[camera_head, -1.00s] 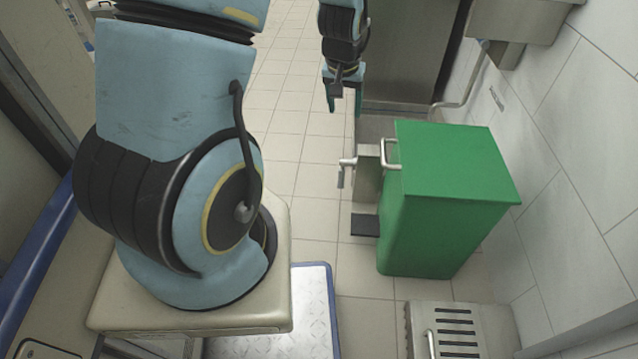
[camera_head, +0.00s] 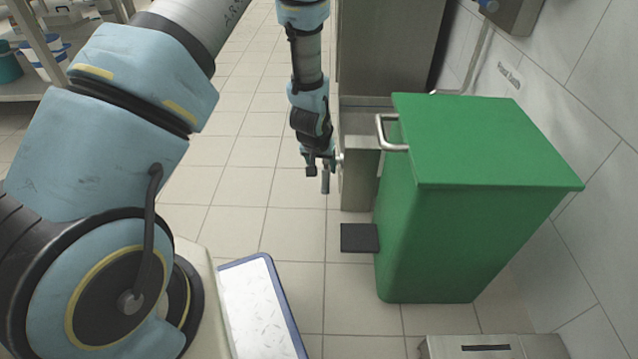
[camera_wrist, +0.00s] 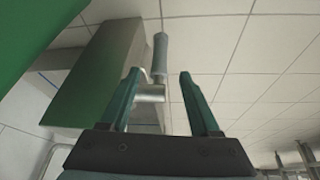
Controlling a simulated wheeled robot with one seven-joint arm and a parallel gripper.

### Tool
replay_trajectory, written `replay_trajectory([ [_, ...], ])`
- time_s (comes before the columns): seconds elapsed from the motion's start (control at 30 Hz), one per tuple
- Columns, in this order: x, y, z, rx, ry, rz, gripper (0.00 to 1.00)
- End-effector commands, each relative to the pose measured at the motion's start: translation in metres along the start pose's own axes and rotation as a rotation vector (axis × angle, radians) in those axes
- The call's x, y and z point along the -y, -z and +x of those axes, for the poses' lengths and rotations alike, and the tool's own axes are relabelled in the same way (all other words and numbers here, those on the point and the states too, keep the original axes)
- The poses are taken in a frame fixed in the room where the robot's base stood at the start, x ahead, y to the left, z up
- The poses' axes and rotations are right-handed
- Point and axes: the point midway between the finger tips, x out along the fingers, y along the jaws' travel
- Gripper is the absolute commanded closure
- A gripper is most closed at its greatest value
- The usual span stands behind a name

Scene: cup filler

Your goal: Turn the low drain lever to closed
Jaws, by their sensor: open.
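The drain lever is a short grey metal handle on a round stem, on the steel box beside the green bin. In the head view the lever (camera_head: 325,184) hangs down just below my gripper (camera_head: 318,165), which partly hides its stem. In the wrist view the lever handle (camera_wrist: 160,52) shows in the gap between the two teal fingers of my gripper (camera_wrist: 160,76), with the stem running across near the left finger. My gripper is open. I cannot tell whether a finger touches the lever.
The green bin (camera_head: 480,150) with a metal handle (camera_head: 381,130) stands right of the steel box (camera_head: 358,175). A black pedal (camera_head: 359,238) sits low in front. A slotted metal box (camera_head: 490,347) is at the lower right. Tiled floor (camera_head: 240,200) is clear to the left.

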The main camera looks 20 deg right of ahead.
Motion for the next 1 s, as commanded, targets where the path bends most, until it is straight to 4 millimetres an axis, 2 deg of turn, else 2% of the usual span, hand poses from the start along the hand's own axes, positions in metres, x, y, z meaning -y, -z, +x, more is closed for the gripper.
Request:
replay_trajectory([
  [0.3, 0.001, -0.003, 0.062, 0.002, 0.001, 0.000, 0.37],
  [0.5, 0.001, -0.002, 0.089, 0.002, 0.001, -0.001, 0.37],
  [0.67, 0.001, -0.001, 0.097, 0.001, 0.001, -0.001, 0.37],
  [0.97, 0.001, 0.000, 0.097, 0.002, 0.001, -0.001, 0.37],
  [1.0, 0.001, 0.000, 0.097, 0.002, 0.001, -0.001, 0.42],
])
